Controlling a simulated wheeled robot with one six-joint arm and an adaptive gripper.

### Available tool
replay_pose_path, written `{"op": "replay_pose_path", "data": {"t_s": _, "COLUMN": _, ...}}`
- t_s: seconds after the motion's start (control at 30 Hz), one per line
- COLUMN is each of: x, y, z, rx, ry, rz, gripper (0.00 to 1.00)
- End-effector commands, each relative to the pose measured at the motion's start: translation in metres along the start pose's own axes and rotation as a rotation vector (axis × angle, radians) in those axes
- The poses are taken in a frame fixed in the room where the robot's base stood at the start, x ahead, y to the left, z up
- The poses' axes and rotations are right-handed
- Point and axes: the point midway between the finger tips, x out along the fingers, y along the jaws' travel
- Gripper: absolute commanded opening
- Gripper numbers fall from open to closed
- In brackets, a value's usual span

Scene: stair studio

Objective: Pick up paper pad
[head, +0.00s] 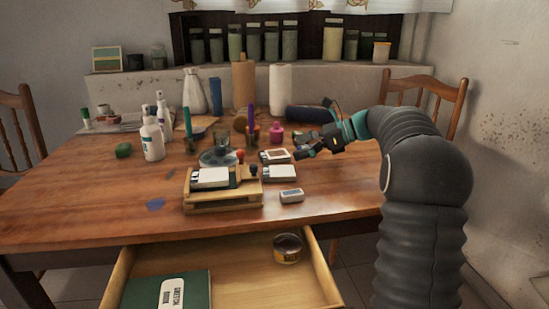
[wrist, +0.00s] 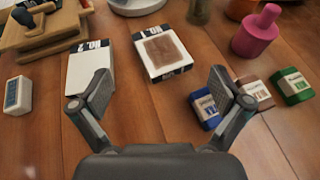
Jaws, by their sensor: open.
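Several white, pad-like blocks with dark labelled edges are on the table; which one is the paper pad I cannot tell for sure. One with a brown patch on top (head: 275,155) lies flat on the wood and is also in the wrist view (wrist: 162,50). A plain white-topped one (head: 280,173) lies beside it, left of it in the wrist view (wrist: 88,68). Another white-topped one (head: 210,177) rests on the wooden stand. My gripper (head: 301,146) is open and empty, fingers spread (wrist: 161,88). In the wrist view, the brown-patched pad appears beyond and between the fingertips.
A wooden stand (head: 222,205) is at the front. A small white block (head: 291,196) lies beside it. A pink bottle (wrist: 257,32) and small blue (wrist: 205,110), brown (wrist: 254,92) and green (wrist: 291,87) boxes are close by. Below, an open drawer (head: 240,283) holds a green book and tin.

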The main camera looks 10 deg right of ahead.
Motion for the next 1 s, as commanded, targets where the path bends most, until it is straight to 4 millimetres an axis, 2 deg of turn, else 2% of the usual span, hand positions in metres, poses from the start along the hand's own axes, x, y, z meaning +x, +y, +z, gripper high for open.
{"op": "replay_pose_path", "data": {"t_s": 0.17, "x": 0.012, "y": -0.002, "z": -0.001, "rx": 0.0, "ry": -0.001, "rz": 0.002, "gripper": 1.0}}
{"op": "replay_pose_path", "data": {"t_s": 0.43, "x": 0.047, "y": -0.004, "z": -0.002, "rx": 0.001, "ry": 0.0, "rz": 0.001, "gripper": 1.0}}
{"op": "replay_pose_path", "data": {"t_s": 0.67, "x": 0.05, "y": -0.005, "z": -0.002, "rx": 0.001, "ry": 0.0, "rz": -0.002, "gripper": 1.0}}
{"op": "replay_pose_path", "data": {"t_s": 0.7, "x": 0.05, "y": -0.005, "z": -0.002, "rx": 0.001, "ry": 0.0, "rz": -0.002, "gripper": 0.97}}
{"op": "replay_pose_path", "data": {"t_s": 0.9, "x": 0.05, "y": -0.005, "z": -0.002, "rx": 0.001, "ry": 0.0, "rz": -0.002, "gripper": 0.47}}
{"op": "replay_pose_path", "data": {"t_s": 0.97, "x": 0.05, "y": -0.005, "z": -0.002, "rx": 0.001, "ry": 0.0, "rz": -0.002, "gripper": 0.33}}
{"op": "replay_pose_path", "data": {"t_s": 1.0, "x": 0.05, "y": -0.005, "z": -0.002, "rx": 0.001, "ry": 0.001, "rz": -0.002, "gripper": 0.28}}
